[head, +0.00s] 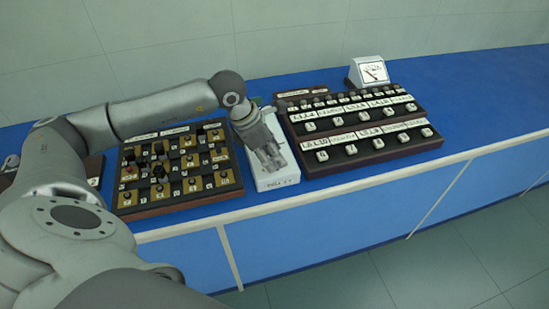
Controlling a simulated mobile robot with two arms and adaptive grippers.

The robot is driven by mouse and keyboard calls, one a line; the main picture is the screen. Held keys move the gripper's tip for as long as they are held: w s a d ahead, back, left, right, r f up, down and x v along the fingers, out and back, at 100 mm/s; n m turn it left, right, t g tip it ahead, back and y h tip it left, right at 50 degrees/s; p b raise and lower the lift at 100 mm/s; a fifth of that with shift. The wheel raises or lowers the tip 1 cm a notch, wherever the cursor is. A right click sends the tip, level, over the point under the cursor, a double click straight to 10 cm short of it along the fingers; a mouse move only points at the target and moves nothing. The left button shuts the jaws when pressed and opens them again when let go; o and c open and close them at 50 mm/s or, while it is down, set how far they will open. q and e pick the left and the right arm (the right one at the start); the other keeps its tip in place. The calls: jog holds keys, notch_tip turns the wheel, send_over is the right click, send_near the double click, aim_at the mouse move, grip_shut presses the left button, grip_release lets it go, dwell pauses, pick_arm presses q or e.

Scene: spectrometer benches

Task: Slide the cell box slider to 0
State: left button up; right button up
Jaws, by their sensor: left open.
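The white cell box (284,180) stands on the blue bench between two dark panels, with a small dark label on its front face that is too small to read surely. My left gripper (272,161) reaches in from the left and points down over the box's top. It is open, and no thing shows between its fingers. The gripper covers much of the top, so the slider and its scale are hidden or too small to make out. I cannot tell whether the fingers touch the box. My right gripper is not in view.
A dark panel with brass plates and black plugs (215,192) is left of the box. A dark panel with rows of white keys (352,163) is close on the right. A white meter (369,71) stands behind it. The blue bench (484,102) is free at far right.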

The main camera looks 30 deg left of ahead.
pick_arm(q)
jog(key=v, duration=0.9)
jog(key=shift+s+r, duration=0.2)
jog(key=shift+r, duration=0.15)
